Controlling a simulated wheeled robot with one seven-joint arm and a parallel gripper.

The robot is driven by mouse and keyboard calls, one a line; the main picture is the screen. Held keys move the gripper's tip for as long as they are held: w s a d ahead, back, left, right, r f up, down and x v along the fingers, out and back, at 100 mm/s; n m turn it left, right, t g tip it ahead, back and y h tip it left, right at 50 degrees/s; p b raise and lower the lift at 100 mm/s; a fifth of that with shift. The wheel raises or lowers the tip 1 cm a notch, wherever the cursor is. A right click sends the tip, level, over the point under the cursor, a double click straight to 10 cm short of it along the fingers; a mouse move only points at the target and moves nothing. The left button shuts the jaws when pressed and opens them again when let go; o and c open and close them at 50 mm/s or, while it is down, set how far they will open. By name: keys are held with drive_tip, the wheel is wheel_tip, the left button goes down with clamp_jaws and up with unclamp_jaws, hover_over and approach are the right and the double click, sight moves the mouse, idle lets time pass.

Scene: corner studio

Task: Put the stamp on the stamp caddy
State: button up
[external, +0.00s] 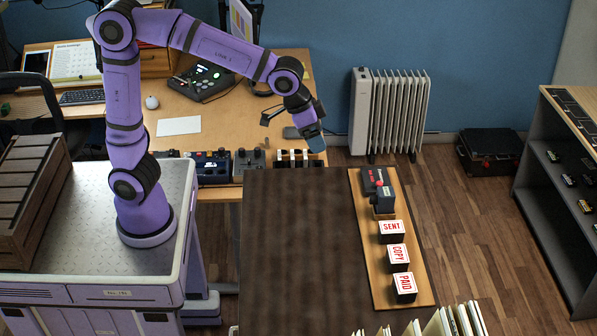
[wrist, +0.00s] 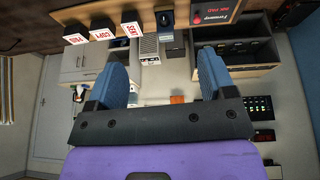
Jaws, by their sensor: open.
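A long light-wood board (external: 408,235), which looks like the stamp caddy, lies along the right side of the dark tabletop. It also shows in the wrist view (wrist: 228,26). Three white-topped blocks marked SENT (external: 391,230), COPY (external: 398,256) and PAID (external: 404,287) sit on it in a row. A dark block (external: 384,200), perhaps the stamp, stands at its far end; it also shows in the wrist view (wrist: 167,20). A dark panel with red lettering (external: 369,181) is beside it. My gripper (wrist: 120,78) is open and empty, its blue fingers apart, beyond the tabletop's far edge.
The dark tabletop (external: 290,240) is bare. A wooden desk (external: 170,100) with electronic boxes stands behind it. A white radiator (external: 388,112) stands at the back wall, a black case (external: 488,155) on the floor. A shelf unit (external: 545,190) is at right; upright folders (external: 455,320) are at the front.

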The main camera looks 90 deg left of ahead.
drive_tip(key=s+a, duration=0.4)
drive_tip(key=s, duration=1.1)
drive_tip(key=s+a, duration=0.4)
drive_tip(key=s, duration=1.1)
drive_tip(key=shift+s+f+t, duration=0.25)
drive_tip(key=shift+f+t, duration=0.05)
